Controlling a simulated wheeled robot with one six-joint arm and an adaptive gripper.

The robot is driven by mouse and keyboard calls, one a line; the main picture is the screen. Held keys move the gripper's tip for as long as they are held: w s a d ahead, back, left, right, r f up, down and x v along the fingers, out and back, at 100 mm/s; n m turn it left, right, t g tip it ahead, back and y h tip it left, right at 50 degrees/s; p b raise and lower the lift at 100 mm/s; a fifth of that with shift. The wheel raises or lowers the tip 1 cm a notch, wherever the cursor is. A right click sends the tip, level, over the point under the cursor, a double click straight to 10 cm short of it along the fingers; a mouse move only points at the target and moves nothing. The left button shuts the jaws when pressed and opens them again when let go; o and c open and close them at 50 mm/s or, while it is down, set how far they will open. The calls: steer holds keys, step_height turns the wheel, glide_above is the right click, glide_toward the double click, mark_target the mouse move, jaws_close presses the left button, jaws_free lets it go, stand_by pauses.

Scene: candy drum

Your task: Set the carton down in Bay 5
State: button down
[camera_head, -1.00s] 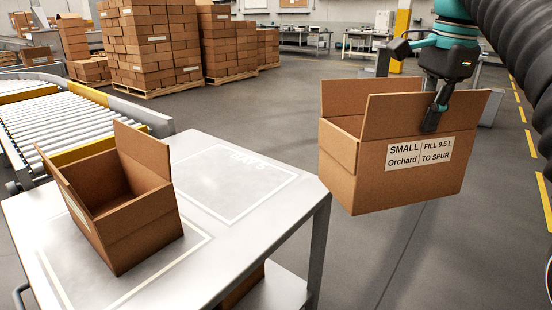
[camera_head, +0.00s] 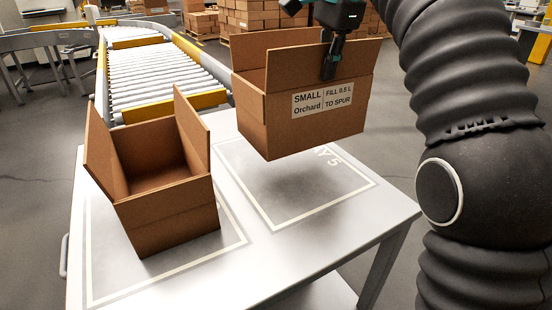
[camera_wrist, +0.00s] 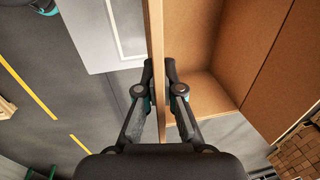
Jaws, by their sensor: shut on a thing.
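The carton (camera_head: 318,115) is brown, open-topped, with a white label reading "SMALL Orchard, FILL 0.5 L TO SPUR". My gripper (camera_head: 330,72) is shut on its near side flap or wall. The carton hangs above the table, over the outlined Bay 5 (camera_head: 290,212), with a soft shadow beneath it. Part of the bay's lettering is hidden behind the carton; "Y 5" shows. In the wrist view my gripper (camera_wrist: 160,92) pinches the carton's wall (camera_wrist: 155,45) between its fingers, and the inside of the carton (camera_wrist: 220,75) shows to the right.
A second open carton (camera_head: 160,185) stands in the outlined bay to the left on the grey table (camera_head: 255,270). A roller conveyor (camera_head: 155,75) lies behind the table. Stacked boxes (camera_head: 260,15) stand further back.

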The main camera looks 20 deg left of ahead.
mark_target(309, 114)
steer(key=shift+w+a+f, duration=0.1)
steer(key=shift+a+f, duration=0.1)
steer(key=shift+a, duration=0.4)
steer(key=shift+a+f, duration=0.15)
steer(key=shift+a, duration=0.4)
steer(key=f, duration=0.5)
steer(key=shift+a, duration=0.2)
steer(key=shift+f+b, duration=0.4)
steer(key=shift+f, duration=1.95)
steer(key=c, duration=1.3)
jaws_free()
steer(key=r, duration=0.3)
steer(key=s+d+r, duration=0.1)
steer(key=r, duration=0.7)
steer(key=shift+s+d+r+p, duration=0.2)
steer(key=shift+s+d+p, duration=0.1)
steer(key=shift+d+p, duration=0.1)
steer(key=shift+r, duration=0.3)
